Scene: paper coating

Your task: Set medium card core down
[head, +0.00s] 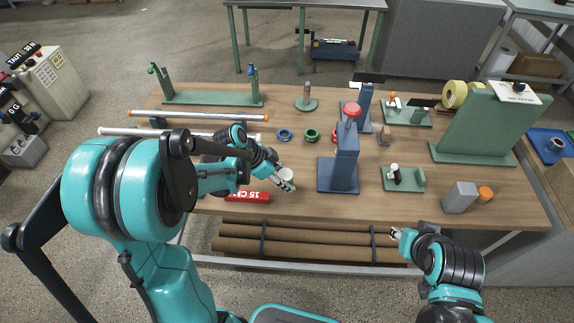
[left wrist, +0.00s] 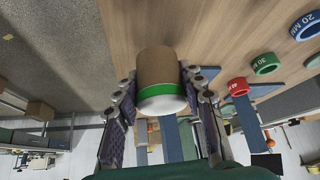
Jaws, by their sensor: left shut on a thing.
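The card core is a brown cardboard cylinder (left wrist: 158,68) with a green band and a white end, between the fingers of my left gripper (left wrist: 160,105) in the left wrist view. My left gripper (head: 284,183) is shut on it over the front middle of the table. In the head view only the pale end of the core (head: 287,174) shows. Whether the core touches the wood, I cannot tell. My right gripper (head: 396,233) is by the table's front edge, away from the core, and too small to read as open or shut.
Blue (head: 285,134), green (head: 311,135) and red rings lie behind the core. A dark blue press (head: 346,165) stands right of it. A red labelled piece (head: 247,197) lies to its left. A grey block (head: 460,197) and green stand (head: 480,130) are farther right.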

